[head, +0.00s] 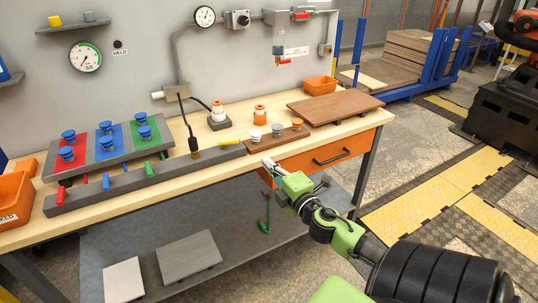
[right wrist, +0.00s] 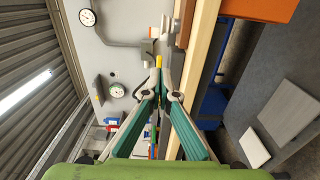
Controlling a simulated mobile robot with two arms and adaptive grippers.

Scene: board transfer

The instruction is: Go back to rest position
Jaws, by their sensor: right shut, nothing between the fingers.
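My right gripper (head: 268,164) reaches in from the lower right in the head view. It is in front of the workbench's front edge, near the orange drawer (head: 318,158), and holds nothing. In the right wrist view its fingers (right wrist: 161,70) come together at the tips, shut and empty. My left gripper is not in view. A brown board (head: 335,104) lies flat on the right part of the workbench (head: 262,158), apart from the gripper.
A panel with blue knobs on red, blue and green fields (head: 105,149) stands at the bench's left, behind a long grey rail (head: 110,191). A small brown holder (head: 277,141) carries several knobs. An orange bin (head: 319,85) stands behind the board.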

